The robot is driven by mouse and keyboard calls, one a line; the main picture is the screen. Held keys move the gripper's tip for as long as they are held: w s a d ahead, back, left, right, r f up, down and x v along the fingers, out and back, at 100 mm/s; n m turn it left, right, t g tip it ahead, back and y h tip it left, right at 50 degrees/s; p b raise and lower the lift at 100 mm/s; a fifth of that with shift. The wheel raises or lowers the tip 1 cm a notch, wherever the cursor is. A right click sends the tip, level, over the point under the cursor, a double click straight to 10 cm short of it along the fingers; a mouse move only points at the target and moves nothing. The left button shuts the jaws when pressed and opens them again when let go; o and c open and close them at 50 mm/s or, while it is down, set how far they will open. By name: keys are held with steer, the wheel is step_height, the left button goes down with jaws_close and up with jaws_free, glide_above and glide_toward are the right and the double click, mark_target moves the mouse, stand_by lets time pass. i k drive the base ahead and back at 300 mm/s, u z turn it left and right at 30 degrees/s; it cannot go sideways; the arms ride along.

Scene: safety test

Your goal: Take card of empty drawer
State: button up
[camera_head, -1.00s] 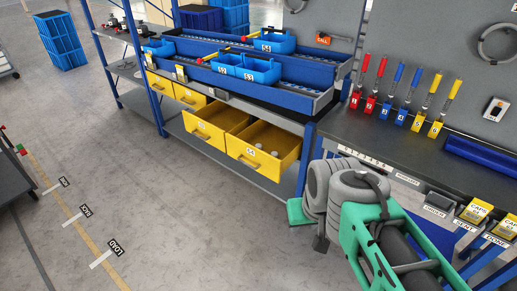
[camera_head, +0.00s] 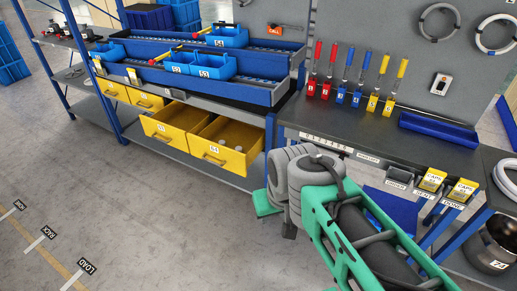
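Two yellow drawers stand pulled out below the blue racks. The left drawer (camera_head: 160,131) looks empty inside. The right drawer (camera_head: 215,153) holds a few small pale round items. Both have small white labels on their fronts, too small to read surely. Small yellow-and-white cards (camera_head: 133,76) stand on the rack edge above the drawers, one of them further left (camera_head: 100,67). My green and grey arm is folded at the lower middle; I see no gripper fingers.
Blue bins (camera_head: 183,63) stand on the racks. Coloured screwdrivers (camera_head: 356,80) stand in a row on the dark bench (camera_head: 300,112), beside a blue tray (camera_head: 438,130). A metal pot (camera_head: 492,245) is at lower right. The grey floor (camera_head: 150,220) before the drawers is clear.

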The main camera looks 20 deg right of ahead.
mark_target(464, 188)
steer(key=z, duration=2.2)
